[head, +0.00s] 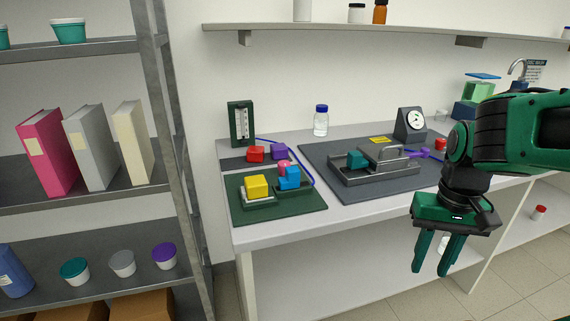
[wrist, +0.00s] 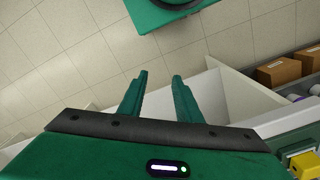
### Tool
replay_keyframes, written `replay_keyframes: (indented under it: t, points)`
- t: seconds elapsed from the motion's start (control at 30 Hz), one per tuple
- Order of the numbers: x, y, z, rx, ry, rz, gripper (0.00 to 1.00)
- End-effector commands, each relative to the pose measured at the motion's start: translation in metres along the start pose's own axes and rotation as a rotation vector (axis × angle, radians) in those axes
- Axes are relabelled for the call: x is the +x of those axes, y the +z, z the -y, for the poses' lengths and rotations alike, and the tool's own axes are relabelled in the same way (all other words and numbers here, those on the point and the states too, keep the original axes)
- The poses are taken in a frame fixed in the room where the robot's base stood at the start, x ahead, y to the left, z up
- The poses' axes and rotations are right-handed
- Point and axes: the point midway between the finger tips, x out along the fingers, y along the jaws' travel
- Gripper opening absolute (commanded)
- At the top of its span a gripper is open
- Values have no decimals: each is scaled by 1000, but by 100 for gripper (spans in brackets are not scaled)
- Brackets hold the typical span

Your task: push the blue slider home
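A blue stepped block (head: 289,179) sits on a dark green board (head: 290,204) near the bench's left front corner. It is the clearest blue piece that could be the slider, but its track and end position cannot be made out. A yellow block (head: 256,186) on a pale base stands left of it, and a pink round piece (head: 284,167) is just behind it. My gripper (head: 436,273) points down in front of the bench, right of the board and well apart from it. Its two fingers are apart and empty, also in the wrist view (wrist: 160,76).
A grey rig (head: 375,170) with a teal block and handle stands on a dark mat (head: 318,152). Red (head: 256,154) and purple (head: 279,152) blocks, a bottle (head: 321,124) and a dial gauge (head: 411,124) are behind. A shelf rack (head: 180,150) stands left. The floor before the bench looks clear.

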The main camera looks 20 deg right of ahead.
Motion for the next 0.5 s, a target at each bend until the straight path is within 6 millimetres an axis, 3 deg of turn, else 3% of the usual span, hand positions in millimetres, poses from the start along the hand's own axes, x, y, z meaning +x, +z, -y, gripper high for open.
replay_keyframes:
  t: [0.27, 0.33, 0.37, 0.47, 0.5]
  points:
    - [0, 0, 0, 0, 0, 0, 31]
    - [-2, 1, -1, -3, -1, -4, 48]
    - [-6, 5, -3, -8, -4, -15, 48]
    - [-20, -16, 8, -45, 4, -49, 48]
    - [-27, -32, 18, -71, 9, -70, 48]
